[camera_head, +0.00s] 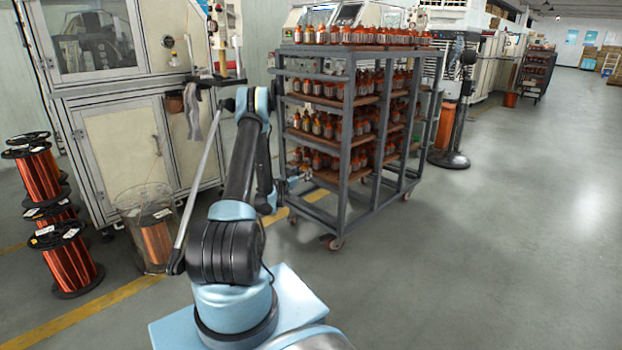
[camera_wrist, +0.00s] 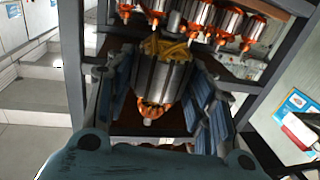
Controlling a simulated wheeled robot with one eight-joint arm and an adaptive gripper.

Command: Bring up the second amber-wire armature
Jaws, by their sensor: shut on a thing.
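An armature (camera_wrist: 162,78) with a dark grey laminated core stands out in the middle of the wrist view. Amber-yellow winding shows at its upper end and an orange part with a shaft tip at its lower end. My gripper (camera_wrist: 163,92) has its blue ribbed fingers on both sides of this core and is shut on it. Several orange-ended armatures (camera_head: 326,125) stand on the rack's shelves.
More armatures (camera_wrist: 195,22) stand on a shelf just above the held one. A rack post (camera_wrist: 72,60) rises at left. Wire spools (camera_head: 72,258) stand by the machine (camera_head: 120,120) at left. A fan (camera_head: 450,130) stands behind the rack. The floor at right is clear.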

